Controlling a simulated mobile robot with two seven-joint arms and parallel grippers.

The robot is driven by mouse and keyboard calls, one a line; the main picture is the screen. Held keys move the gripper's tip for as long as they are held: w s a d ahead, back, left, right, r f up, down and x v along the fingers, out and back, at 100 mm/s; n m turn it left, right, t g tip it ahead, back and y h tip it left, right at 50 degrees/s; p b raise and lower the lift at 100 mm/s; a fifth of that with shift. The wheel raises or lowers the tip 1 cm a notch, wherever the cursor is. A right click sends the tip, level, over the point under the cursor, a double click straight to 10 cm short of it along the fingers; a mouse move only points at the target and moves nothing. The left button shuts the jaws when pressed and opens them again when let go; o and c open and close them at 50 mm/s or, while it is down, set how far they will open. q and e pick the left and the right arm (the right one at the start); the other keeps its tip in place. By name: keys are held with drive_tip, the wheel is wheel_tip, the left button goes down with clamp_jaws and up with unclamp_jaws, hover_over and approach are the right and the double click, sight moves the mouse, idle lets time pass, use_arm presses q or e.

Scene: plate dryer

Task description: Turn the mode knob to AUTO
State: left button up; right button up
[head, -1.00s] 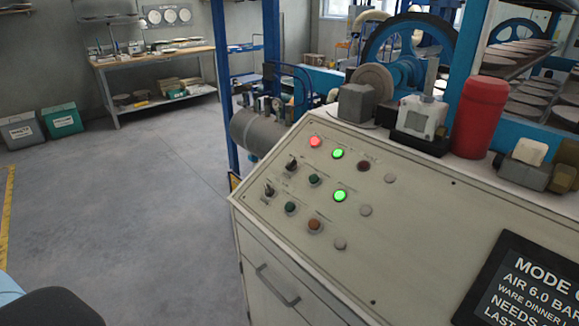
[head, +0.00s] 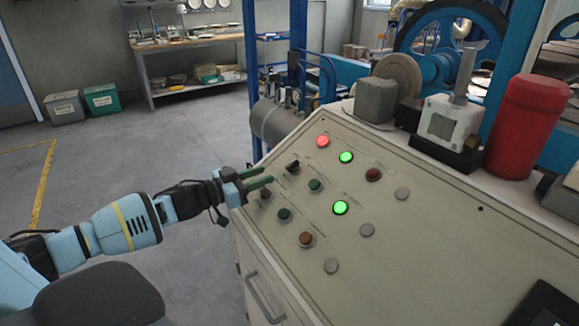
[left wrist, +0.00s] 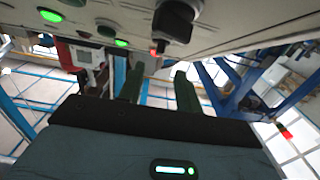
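Two black selector knobs sit at the left end of the control panel (head: 400,225): an upper knob (head: 292,167) and a lower knob (head: 265,193). Their labels are too small to read, so I cannot tell which is the mode knob or where it points. My left gripper (head: 268,180) is over the panel's left edge, its green fingers close to both knobs. In the left wrist view the fingers (left wrist: 158,85) are apart with nothing between them, and a black knob (left wrist: 174,20) shows large beyond the tips. My right gripper is out of view.
A red lamp (head: 323,142), green lamps (head: 346,157) (head: 340,208) and several push buttons surround the knobs. A red cylinder (head: 526,125) and a small white machine (head: 450,120) stand at the panel's back. Open floor lies left of the cabinet.

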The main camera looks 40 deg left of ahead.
sight(287, 167)
use_arm(q)
drive_tip(key=shift+x, duration=3.85)
drive_tip(key=shift+c, duration=0.2)
clamp_jaws()
